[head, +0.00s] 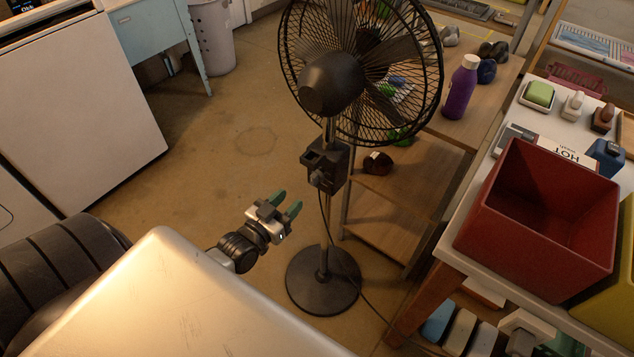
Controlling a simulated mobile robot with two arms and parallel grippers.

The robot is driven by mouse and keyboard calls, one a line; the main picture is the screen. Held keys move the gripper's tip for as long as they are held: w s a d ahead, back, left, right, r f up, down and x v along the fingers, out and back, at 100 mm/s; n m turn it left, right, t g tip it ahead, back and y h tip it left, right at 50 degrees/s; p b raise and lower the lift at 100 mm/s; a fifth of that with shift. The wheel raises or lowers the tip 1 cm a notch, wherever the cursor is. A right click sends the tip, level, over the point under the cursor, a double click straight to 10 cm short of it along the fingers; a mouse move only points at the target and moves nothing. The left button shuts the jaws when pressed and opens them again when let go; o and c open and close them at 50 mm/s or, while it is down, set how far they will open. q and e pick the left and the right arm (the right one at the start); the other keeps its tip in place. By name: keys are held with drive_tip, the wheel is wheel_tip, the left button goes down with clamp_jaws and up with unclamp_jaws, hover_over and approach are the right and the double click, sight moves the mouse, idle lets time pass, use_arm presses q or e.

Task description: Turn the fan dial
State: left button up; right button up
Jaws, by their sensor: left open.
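A black pedestal fan (331,84) stands upright on a round base in the middle of the head view. Its control box (325,164) sits on the pole below the motor, and a knob-like part (318,178), which may be the dial, shows on its lower front. The setting cannot be read. My left gripper (286,201) has two green fingertips, spread apart and empty. In the picture it is to the left of and below the control box, not touching it. My right gripper is not in view.
A wooden shelf unit (395,207) with a purple bottle (461,87) stands right of the fan. A red bin (543,215) is on the bench at right. A cord runs down from the control box. The floor (215,140) left of the fan is clear.

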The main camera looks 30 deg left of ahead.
sight(312, 178)
use_arm(q)
drive_tip(key=w, duration=0.9)
drive_tip(key=shift+d+f, duration=0.1)
drive_tip(key=shift+d, duration=0.3)
drive_tip(key=shift+c, duration=0.4)
clamp_jaws()
